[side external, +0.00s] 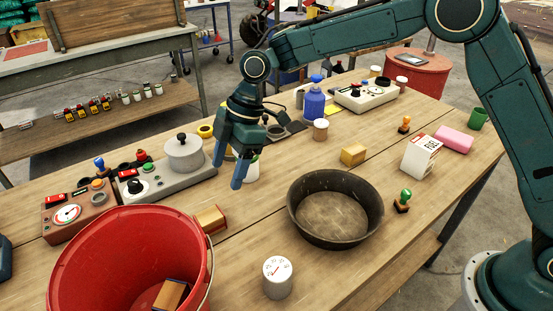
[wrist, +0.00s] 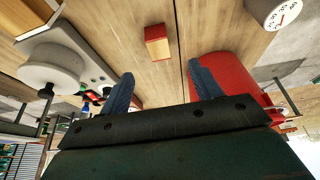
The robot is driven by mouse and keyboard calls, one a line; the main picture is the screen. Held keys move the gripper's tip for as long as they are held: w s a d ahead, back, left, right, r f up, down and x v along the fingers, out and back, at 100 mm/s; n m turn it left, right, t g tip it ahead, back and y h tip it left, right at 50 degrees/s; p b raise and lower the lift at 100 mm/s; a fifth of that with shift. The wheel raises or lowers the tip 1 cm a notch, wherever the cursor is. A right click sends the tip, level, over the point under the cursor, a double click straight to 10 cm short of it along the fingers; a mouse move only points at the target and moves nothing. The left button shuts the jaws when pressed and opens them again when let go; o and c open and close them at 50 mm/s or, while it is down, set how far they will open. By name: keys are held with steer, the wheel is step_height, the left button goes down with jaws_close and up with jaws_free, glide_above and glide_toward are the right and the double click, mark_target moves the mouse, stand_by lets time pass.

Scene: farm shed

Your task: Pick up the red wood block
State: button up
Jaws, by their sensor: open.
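The red wood block (side external: 211,219), wood-coloured on top with a red side, lies on the table beside the red bucket's rim. In the wrist view the block (wrist: 157,34) lies beyond my fingertips, roughly in line with the gap between them. My gripper (side external: 230,167) points down above the table, behind the block and apart from it. Its two blue fingers are spread and empty; they also show in the wrist view (wrist: 160,72).
The red bucket (side external: 203,238) stands at front left with a block (side external: 171,294) inside. A grey device with a pot (side external: 184,152) is left of my gripper. A yellow block (side external: 353,154) lies farther right.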

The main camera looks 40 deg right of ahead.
mark_target(214, 213)
steer(key=shift+f, duration=0.1)
steer(key=x, duration=0.8)
steer(key=shift+f, duration=0.2)
steer(key=shift+w+x, duration=0.1)
steer(key=shift+x, duration=1.2)
steer(key=shift+w+x, duration=0.15)
steer(key=shift+x, duration=1.15)
steer(key=c, duration=1.1)
